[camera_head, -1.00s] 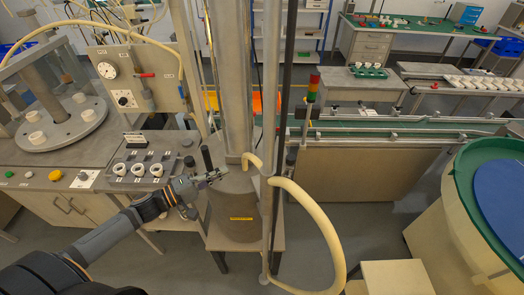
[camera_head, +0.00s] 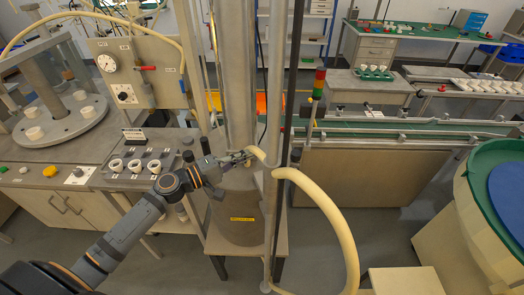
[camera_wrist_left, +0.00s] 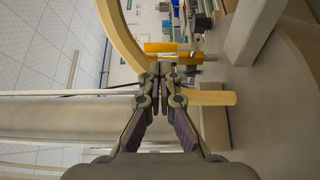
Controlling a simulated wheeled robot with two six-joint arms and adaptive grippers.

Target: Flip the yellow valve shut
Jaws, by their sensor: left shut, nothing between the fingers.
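The yellow valve shows in the left wrist view as a bright yellow-orange bar (camera_wrist_left: 160,47) with a metal and orange body beside it. It lies just beyond my left gripper's fingertips (camera_wrist_left: 164,73), and I cannot tell whether they touch it. In the head view I cannot make out the valve; my gripper and the cream hose are in that spot. My left gripper (camera_head: 246,156) is shut and empty, in front of the grey column beside the hose's upper end. My right gripper is not in view.
The thick cream hose (camera_head: 335,215) loops down right of the column. The grey drum (camera_head: 240,205) with a yellow label stands below my gripper. A thin post (camera_head: 272,110) rises close to the right. A gauge panel (camera_head: 125,75) stands left, and a conveyor (camera_head: 390,130) runs right.

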